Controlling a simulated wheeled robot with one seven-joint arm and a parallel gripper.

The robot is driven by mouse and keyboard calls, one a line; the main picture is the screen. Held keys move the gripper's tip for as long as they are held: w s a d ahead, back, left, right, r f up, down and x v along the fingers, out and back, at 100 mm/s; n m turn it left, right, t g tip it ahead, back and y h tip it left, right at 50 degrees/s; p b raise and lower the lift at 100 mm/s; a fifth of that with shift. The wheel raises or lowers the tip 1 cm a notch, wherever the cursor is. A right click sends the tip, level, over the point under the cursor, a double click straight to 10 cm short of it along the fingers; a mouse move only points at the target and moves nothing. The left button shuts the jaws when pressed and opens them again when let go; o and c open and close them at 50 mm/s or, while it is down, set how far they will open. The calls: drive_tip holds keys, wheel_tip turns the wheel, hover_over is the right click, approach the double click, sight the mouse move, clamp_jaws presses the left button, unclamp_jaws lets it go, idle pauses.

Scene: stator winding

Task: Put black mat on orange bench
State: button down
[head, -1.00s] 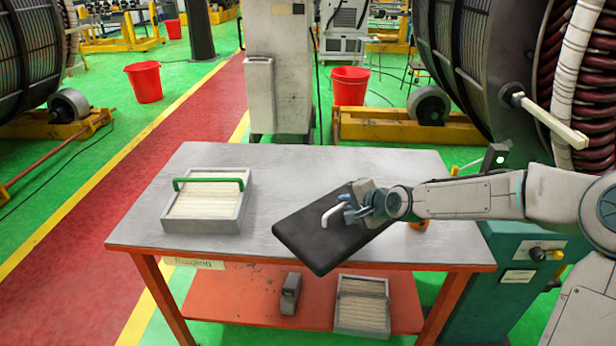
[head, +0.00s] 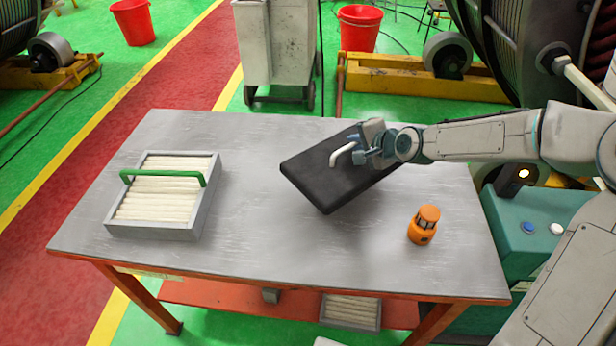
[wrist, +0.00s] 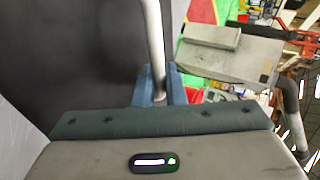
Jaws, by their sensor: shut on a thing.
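The black mat (head: 325,178) is a dark slab with a light bent handle (head: 343,153). My gripper (head: 362,155) is shut on that handle and holds the mat tilted over the right half of the bench. Whether the mat's lower edge touches the top cannot be told. In the wrist view the mat (wrist: 75,60) fills the left side, and the handle (wrist: 154,50) runs up from between my blue fingertips (wrist: 158,88). The orange bench has a grey top (head: 250,255) and orange-red legs (head: 140,300).
A grey tray of pale rods with a green handle (head: 163,178) stands on the bench's left. A small orange lantern-like object (head: 424,225) stands at the right. The top's middle and front are bare. The lower shelf holds another tray (head: 350,310). A green cabinet (head: 530,235) stands to the right.

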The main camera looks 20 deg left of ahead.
sight(334, 186)
drive_tip(key=s+f, duration=0.2)
drive_tip(key=s, duration=0.1)
drive_tip(key=s+a+f, duration=0.1)
drive_tip(key=s+f, duration=0.1)
drive_tip(key=s, duration=0.2)
drive_tip(key=s+a+f, duration=0.1)
drive_tip(key=s+f, duration=0.1)
drive_tip(key=s, duration=0.1)
drive_tip(key=shift+s+a, duration=0.25)
drive_tip(key=shift+f+p, duration=0.4)
drive_tip(key=shift+f, duration=1.7)
drive_tip(key=c, duration=1.5)
unclamp_jaws()
drive_tip(key=shift+s, duration=0.1)
